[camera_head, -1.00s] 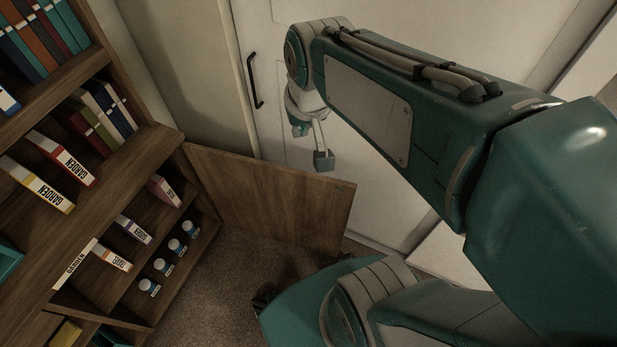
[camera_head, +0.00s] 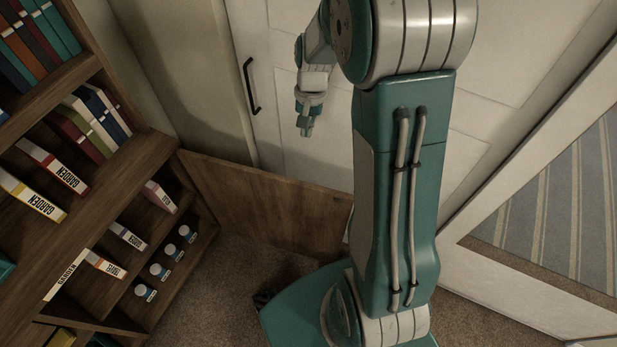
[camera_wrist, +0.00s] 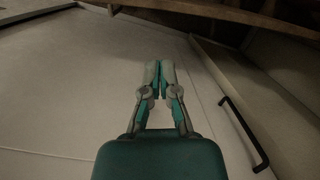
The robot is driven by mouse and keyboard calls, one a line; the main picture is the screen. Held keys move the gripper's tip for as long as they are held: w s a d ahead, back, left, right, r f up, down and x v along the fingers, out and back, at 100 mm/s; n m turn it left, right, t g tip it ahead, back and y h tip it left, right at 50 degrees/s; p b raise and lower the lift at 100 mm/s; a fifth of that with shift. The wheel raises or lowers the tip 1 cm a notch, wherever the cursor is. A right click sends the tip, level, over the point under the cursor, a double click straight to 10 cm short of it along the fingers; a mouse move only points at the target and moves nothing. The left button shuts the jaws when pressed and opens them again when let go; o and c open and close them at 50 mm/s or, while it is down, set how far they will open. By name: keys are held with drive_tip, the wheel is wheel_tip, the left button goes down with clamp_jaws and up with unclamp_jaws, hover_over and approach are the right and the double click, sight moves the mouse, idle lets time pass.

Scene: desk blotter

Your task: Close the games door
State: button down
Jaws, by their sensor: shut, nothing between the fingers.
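The games door is a brown wooden panel (camera_head: 265,205). It stands swung open from the right side of the wooden shelf unit, in front of a white door. The compartment beside it is open to view, with boxes and small white jars inside. My gripper (camera_head: 305,130) points down in the head view, above and beyond the panel's top edge, and appears apart from it. In the wrist view my gripper (camera_wrist: 160,68) is shut with its fingertips together and nothing between them. Part of the panel's right end is hidden behind my arm.
The shelf unit (camera_head: 95,170) with books and boxes fills the left. A white door with a black handle (camera_head: 251,86) stands behind; the handle shows in the wrist view too (camera_wrist: 243,135). Carpet (camera_head: 215,285) lies clear below the panel.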

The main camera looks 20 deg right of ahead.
wheel_tip(320, 180, down, 21)
drive_tip(key=s+m+g+y, duration=0.1)
drive_tip(key=m, duration=0.1)
drive_tip(key=shift+s+g, duration=0.3)
drive_tip(key=shift+g, duration=0.1)
idle(0.3)
